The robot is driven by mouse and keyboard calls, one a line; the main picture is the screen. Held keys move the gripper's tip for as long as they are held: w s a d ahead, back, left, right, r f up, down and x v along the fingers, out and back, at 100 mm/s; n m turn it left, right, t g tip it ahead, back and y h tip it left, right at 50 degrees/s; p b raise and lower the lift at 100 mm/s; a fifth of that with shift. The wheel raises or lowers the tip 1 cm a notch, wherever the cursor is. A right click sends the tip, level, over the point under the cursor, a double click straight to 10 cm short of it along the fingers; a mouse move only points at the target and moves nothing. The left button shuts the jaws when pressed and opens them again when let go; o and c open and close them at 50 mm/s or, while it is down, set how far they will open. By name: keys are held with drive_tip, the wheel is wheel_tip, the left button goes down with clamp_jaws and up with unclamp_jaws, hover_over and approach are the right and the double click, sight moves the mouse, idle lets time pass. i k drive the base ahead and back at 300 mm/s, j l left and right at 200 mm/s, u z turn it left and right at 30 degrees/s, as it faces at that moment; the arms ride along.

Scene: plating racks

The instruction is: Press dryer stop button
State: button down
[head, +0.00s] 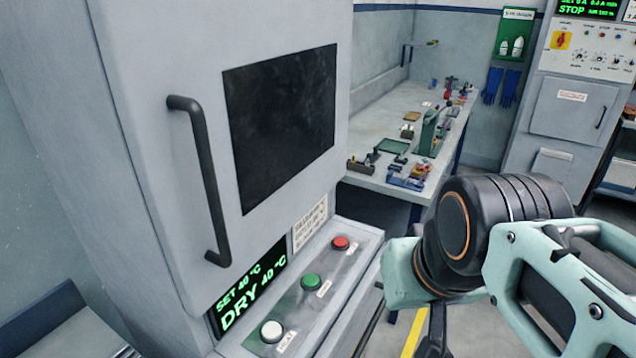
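The dryer (160,120) is a tall grey cabinet at the left, with its door closed. Its sloped button panel (325,293) carries a red button (340,243) at the far end, a green button (311,281) in the middle and a white button (271,331) nearest. The small labels beside them are too blurred to read surely. The green display (248,290) reads SET 40 °C, DRY 40 °C. My arm is right of the panel, apart from the buttons. A dark part below my wrist (435,338) may be my gripper; its fingertips do not show.
The dryer's dark handle (205,180) stands out above the panel. A workbench (385,125) with small parts lies behind. Another control cabinet (575,105) with a STOP display and a yellow-backed red switch stands at the back right. Open space lies above the buttons.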

sight(339, 241)
drive_tip(key=i+l+u, duration=0.3)
drive_tip(key=u, duration=0.15)
drive_tip(key=i+l+u, duration=0.2)
drive_tip(key=l+u, duration=0.25)
drive_tip(key=l, duration=0.15)
drive_tip(key=l+u, duration=0.1)
drive_tip(key=l, duration=0.15)
drive_tip(key=k+z, duration=0.25)
drive_tip(key=i+u, duration=0.4)
